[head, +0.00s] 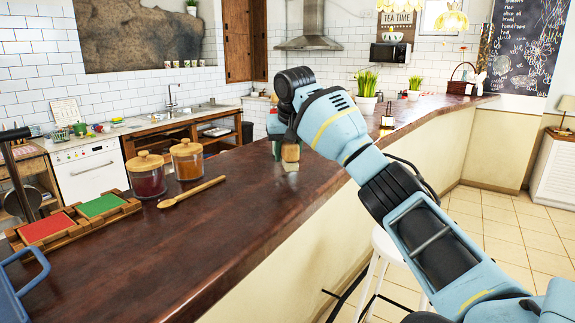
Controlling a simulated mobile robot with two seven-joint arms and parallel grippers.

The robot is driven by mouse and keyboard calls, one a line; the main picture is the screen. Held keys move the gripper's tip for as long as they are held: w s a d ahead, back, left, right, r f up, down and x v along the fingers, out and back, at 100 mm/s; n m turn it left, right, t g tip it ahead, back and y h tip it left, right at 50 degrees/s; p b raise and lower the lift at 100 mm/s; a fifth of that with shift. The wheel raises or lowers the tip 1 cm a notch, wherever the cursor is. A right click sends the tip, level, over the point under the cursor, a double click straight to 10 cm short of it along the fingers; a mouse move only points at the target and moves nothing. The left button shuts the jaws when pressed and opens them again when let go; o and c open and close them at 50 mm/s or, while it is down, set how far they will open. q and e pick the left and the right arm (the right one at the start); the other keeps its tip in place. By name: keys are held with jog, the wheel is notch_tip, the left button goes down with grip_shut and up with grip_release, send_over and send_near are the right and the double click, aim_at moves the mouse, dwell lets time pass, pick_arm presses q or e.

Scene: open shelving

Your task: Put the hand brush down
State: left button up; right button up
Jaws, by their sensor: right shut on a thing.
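The hand brush (291,155) is a small piece with a wooden-looking block and paler bristles below, seen over the dark brown counter (235,215). My right gripper (279,148) is shut on it, reaching in over the counter from the right. The gripper and wrist hide much of the brush. I cannot tell whether the bristles touch the counter top. My left gripper is not in view.
Two lidded glass jars (147,178) and a wooden spoon (192,192) are on the counter to the left. A wooden tray with red and green pads (75,220) lies nearer. Potted grass (366,90) stands farther back. The counter's middle front is clear.

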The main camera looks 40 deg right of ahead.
jog(key=shift+f, duration=1.75)
jog(key=shift+f, duration=0.2)
jog(key=o, duration=1.1)
jog(key=shift+r, duration=0.1)
jog(key=v, duration=1.2)
jog(key=shift+r, duration=0.1)
jog(key=shift+w, duration=0.1)
